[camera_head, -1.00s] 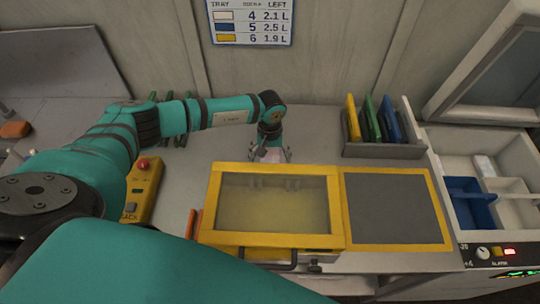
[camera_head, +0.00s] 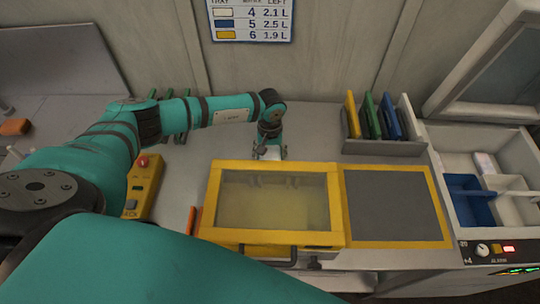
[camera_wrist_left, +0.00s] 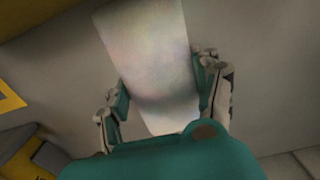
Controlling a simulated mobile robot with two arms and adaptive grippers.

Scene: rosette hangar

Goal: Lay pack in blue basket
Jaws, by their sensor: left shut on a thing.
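My left gripper (camera_head: 270,153) is behind the yellow-framed clear-lidded box, near the back of the bench. It is shut on a pale, whitish pack (camera_wrist_left: 150,45), which fills the space between the two fingers in the left wrist view. In the head view only a small pale patch of the pack shows between the fingers. The blue basket (camera_head: 468,205) is a compartment in the open white chest at the far right, well away from the gripper. Its visible inside looks empty. My right gripper is not in view.
The yellow-framed box (camera_head: 337,210) and a grey yellow-edged panel (camera_head: 395,207) lie between gripper and chest. A rack (camera_head: 385,150) of upright coloured plates stands at the back. Another whitish pack (camera_head: 485,164) lies in the white chest (camera_head: 455,160). A yellow control box (camera_head: 143,190) is left.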

